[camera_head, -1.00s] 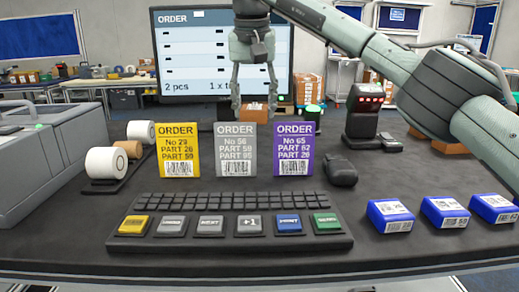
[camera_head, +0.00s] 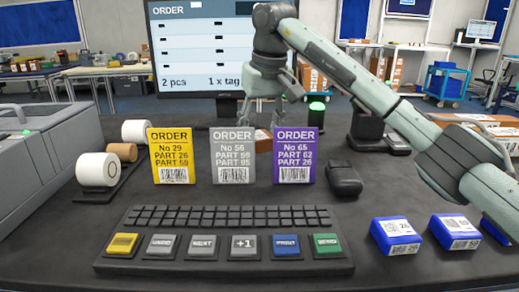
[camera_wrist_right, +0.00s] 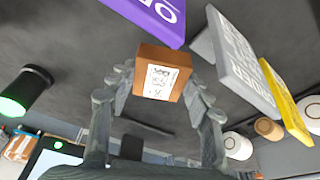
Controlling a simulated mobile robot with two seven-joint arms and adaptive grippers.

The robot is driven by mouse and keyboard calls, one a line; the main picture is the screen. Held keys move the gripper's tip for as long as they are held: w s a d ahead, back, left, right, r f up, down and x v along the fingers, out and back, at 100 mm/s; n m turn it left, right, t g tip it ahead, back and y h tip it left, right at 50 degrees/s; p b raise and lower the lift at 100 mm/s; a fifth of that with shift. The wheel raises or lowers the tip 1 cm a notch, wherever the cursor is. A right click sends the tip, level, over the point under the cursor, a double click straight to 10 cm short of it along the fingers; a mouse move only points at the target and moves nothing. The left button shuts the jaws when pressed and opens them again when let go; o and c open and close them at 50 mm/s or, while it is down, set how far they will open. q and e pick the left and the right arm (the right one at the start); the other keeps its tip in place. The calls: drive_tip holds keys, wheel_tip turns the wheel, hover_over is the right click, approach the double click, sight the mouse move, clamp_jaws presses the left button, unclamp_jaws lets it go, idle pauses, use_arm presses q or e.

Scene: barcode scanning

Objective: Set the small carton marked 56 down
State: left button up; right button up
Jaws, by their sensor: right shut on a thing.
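A small brown carton (camera_wrist_right: 162,73) with a white printed label sits between the fingers of my right gripper (camera_wrist_right: 160,100) in the right wrist view. The label's print is small and hard to read. In the head view, the carton (camera_head: 263,141) shows partly in the gap between the grey and purple order cards, behind them. My right gripper (camera_head: 264,122) reaches down to it from above, shut on it. The cards hide its lower part, so I cannot tell if it touches the table. My left gripper is not in view.
Yellow (camera_head: 170,156), grey (camera_head: 232,156) and purple (camera_head: 296,156) order cards stand in front of the carton. A keyboard (camera_head: 225,241) lies nearer. Blue boxes (camera_head: 397,236) lie at right. A green-topped cylinder (camera_head: 317,107) and a monitor (camera_head: 200,84) stand behind.

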sight(259, 149)
drive_tip(key=shift+f, duration=1.9)
drive_tip(key=shift+f, duration=0.15)
drive_tip(key=o, duration=1.2)
drive_tip(key=shift+o, duration=0.2)
